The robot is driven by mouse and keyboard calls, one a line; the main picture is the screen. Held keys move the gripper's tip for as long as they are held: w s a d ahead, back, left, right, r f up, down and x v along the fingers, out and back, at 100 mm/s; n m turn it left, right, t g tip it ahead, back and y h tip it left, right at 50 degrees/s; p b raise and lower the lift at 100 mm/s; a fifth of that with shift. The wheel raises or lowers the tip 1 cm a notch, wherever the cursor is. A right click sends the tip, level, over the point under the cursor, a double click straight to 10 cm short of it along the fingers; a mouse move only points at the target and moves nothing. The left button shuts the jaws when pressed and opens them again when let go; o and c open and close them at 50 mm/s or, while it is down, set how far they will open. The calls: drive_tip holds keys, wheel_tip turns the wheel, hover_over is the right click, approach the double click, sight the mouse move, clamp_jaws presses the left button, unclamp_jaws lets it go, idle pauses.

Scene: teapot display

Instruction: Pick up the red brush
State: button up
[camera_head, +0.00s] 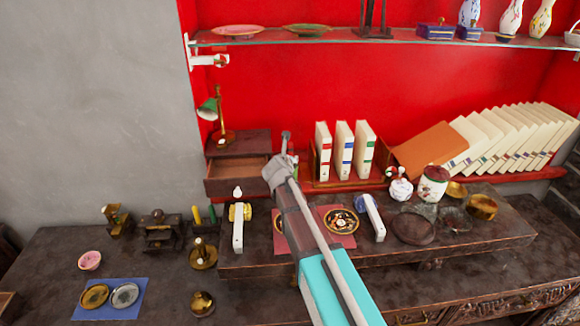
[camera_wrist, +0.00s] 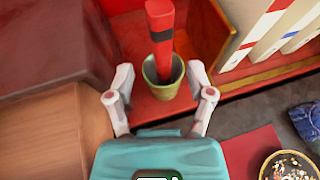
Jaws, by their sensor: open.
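The red brush (camera_wrist: 160,32) shows in the wrist view as an upright red shaft with a dark band. It stands in a small green cup (camera_wrist: 153,94) on the red shelf. My gripper (camera_wrist: 160,83) is open, its fingers left and right of the cup, with nothing held. Whether the fingers are level with the cup cannot be told. In the head view my gripper (camera_head: 280,168) is in front of the red ledge, between the small drawer box and the standing books. There my arm and gripper hide most of the cup and brush.
A wooden drawer box (camera_head: 236,143) with its drawer open is close on the left. Upright white books (camera_head: 343,150) in a wooden holder are close on the right. A decorated plate (camera_head: 341,219) lies on a red mat. A glass shelf (camera_head: 300,40) runs above.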

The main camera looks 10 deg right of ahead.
sight(290, 154)
drive_tip(key=shift+r+b+x, duration=0.15)
drive_tip(key=shift+b+x, duration=0.2)
drive_tip(key=shift+x, duration=0.95)
drive_tip(key=shift+r+b+x, duration=0.15)
drive_tip(key=shift+b+x, duration=0.15)
drive_tip(key=shift+x, duration=1)
drive_tip(key=shift+w+d, duration=0.1)
clamp_jaws()
